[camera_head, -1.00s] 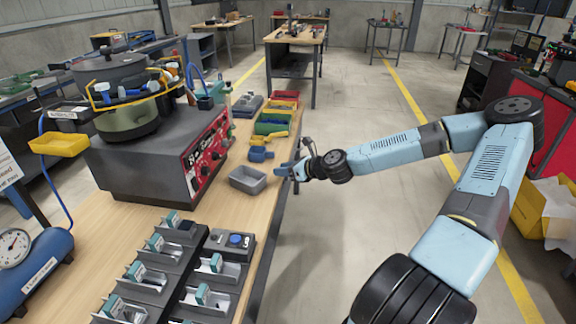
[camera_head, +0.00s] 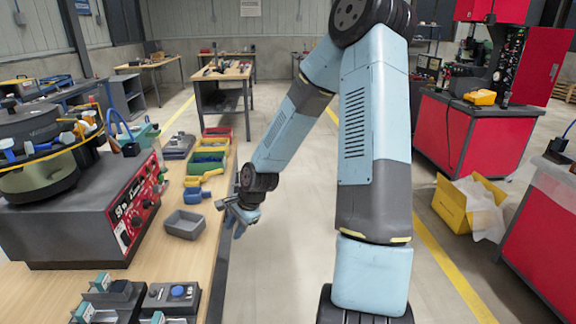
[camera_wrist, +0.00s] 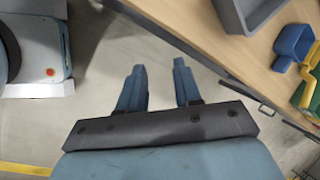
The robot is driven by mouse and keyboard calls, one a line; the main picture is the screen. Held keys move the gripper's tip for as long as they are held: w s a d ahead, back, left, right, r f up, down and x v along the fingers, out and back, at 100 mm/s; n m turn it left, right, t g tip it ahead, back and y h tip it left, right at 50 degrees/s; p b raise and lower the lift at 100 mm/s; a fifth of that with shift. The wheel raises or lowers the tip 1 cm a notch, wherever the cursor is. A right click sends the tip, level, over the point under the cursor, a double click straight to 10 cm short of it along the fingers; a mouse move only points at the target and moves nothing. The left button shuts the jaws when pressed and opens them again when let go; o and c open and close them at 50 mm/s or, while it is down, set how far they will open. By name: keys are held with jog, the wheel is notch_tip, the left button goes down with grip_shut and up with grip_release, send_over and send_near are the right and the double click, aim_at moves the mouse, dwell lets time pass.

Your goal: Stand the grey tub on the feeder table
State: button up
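The grey tub (camera_head: 184,224) stands upright and empty-looking on the wooden feeder table (camera_head: 192,262), close to its right edge. Part of the tub also shows at the top of the wrist view (camera_wrist: 243,14). My gripper (camera_head: 240,222) is just right of the tub, off the table edge and apart from the tub. In the wrist view my gripper (camera_wrist: 160,80) has its two blue fingers spread with only floor between them. It is open and empty.
The grey bowl feeder (camera_head: 85,200) stands left of the tub. Blue (camera_head: 193,196) and yellow (camera_head: 210,175) scoops and coloured bins (camera_head: 208,157) lie behind the tub. Holders (camera_head: 172,297) stand in front.

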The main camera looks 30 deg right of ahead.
jog(key=s+d+r+n+h, duration=0.25)
jog(key=s+r+n, duration=0.2)
jog(key=r, duration=0.55)
jog(key=s+d+r+n+h, duration=0.2)
jog(key=s+r+n+h, duration=0.15)
jog(key=s+r, duration=0.45)
jog(key=s+r+n+t+y, duration=0.2)
jog(key=s+r+n, duration=0.4)
jog(key=s+r, duration=0.6)
notch_tip(320, 180, up, 2)
jog(key=shift+s+d+r+t, duration=0.1)
jog(key=shift+s+d+t, duration=0.2)
jog(key=shift+s, duration=0.1)
